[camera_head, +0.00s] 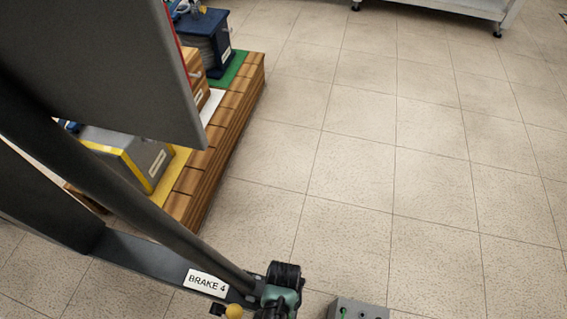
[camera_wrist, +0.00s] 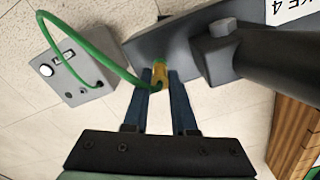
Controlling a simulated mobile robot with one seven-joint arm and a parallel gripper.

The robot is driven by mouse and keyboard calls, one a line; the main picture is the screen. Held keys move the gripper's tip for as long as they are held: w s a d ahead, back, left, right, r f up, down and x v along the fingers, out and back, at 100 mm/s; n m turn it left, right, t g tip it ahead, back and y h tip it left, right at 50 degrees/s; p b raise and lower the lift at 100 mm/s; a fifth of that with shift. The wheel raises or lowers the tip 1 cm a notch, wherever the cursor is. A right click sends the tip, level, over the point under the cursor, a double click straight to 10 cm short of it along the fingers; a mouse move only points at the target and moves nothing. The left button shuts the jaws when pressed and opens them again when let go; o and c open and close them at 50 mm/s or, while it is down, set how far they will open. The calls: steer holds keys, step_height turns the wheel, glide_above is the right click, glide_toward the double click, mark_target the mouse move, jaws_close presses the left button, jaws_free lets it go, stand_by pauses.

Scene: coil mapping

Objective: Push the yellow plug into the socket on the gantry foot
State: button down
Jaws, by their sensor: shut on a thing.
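The yellow plug (camera_wrist: 159,72) is between the two blue fingers of my gripper (camera_wrist: 165,76) in the wrist view. My gripper is shut on it. A green cable (camera_wrist: 88,33) loops from the plug to a grey box. The plug's front end meets the edge of the dark gantry foot (camera_wrist: 190,42) in the picture. The socket is hidden, and I cannot tell how far the plug is in. In the head view the gantry foot (camera_head: 150,262) runs along the lower left with a "BRAKE 4" label (camera_head: 206,283), beside my wrist.
The grey box (camera_wrist: 72,72) with a white button stands on the floor; it also shows in the head view (camera_head: 357,309). A dark post (camera_wrist: 270,58) rises from the foot. A wooden pallet (camera_head: 232,120) with coil boxes stands at upper left. Tiled floor at right is clear.

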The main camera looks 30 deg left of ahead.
steer(key=shift+f+b, duration=0.45)
steer(key=shift+f, duration=0.25)
stand_by(0.5)
steer(key=c, duration=0.6)
jaws_free()
steer(key=shift+c, duration=0.2)
step_height(320, 180, up, 13)
steer(key=p, duration=0.6)
